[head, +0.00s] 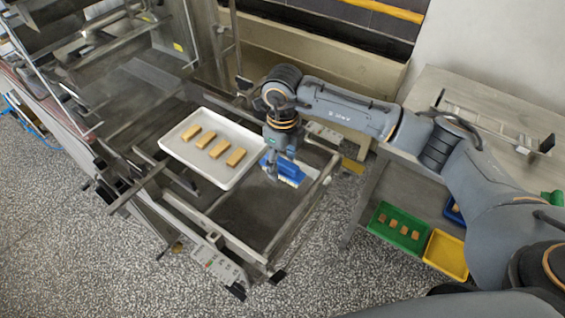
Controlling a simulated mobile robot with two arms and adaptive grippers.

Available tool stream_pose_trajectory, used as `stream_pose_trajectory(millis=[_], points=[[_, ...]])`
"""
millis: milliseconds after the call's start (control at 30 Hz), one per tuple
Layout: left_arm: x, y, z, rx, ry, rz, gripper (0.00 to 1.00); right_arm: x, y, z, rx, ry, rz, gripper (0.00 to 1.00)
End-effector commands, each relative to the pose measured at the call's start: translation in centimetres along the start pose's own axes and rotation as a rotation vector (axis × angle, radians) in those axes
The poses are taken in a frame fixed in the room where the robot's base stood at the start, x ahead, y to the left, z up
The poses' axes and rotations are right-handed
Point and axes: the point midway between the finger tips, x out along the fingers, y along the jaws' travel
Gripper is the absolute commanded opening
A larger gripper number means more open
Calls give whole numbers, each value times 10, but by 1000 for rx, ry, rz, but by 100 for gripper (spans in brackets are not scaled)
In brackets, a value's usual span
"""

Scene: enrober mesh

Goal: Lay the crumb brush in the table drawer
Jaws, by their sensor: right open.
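The crumb brush (289,170), blue with pale bristles along one edge, lies on the right part of the dark machine frame, just right of the white tray. My right gripper (271,176) points down at the brush's left end. Its jaws are open, and the wrist hides part of them and of the brush. I cannot tell whether the fingers touch it. The grey table (445,90) stands at the right, partly behind my right arm. I cannot make out its drawer. My left gripper is out of view.
The white tray (176,157) with several tan bars lies left of my right gripper. A control panel (222,266) sits at the machine's front. A green crate (377,225) with brown pieces and a yellow crate (445,268) are low at right. The speckled floor between is clear.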

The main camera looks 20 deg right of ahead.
Motion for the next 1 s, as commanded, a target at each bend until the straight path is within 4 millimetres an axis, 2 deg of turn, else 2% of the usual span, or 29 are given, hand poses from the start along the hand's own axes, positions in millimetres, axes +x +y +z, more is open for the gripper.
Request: stream_pose_trajectory(millis=[267, 367, 500, 600, 1000], points=[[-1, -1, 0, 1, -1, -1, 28, 6, 0, 0, -1, -1, 0, 62], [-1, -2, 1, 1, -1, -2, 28, 6, 0, 0, -1, -1, 0, 46], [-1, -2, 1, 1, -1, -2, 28, 6, 0, 0, -1, -1, 0, 17], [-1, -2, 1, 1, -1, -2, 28, 6, 0, 0, -1, -1, 0, 1], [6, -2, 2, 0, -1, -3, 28, -1, 0, 1, 0, -4, -1, 0]])
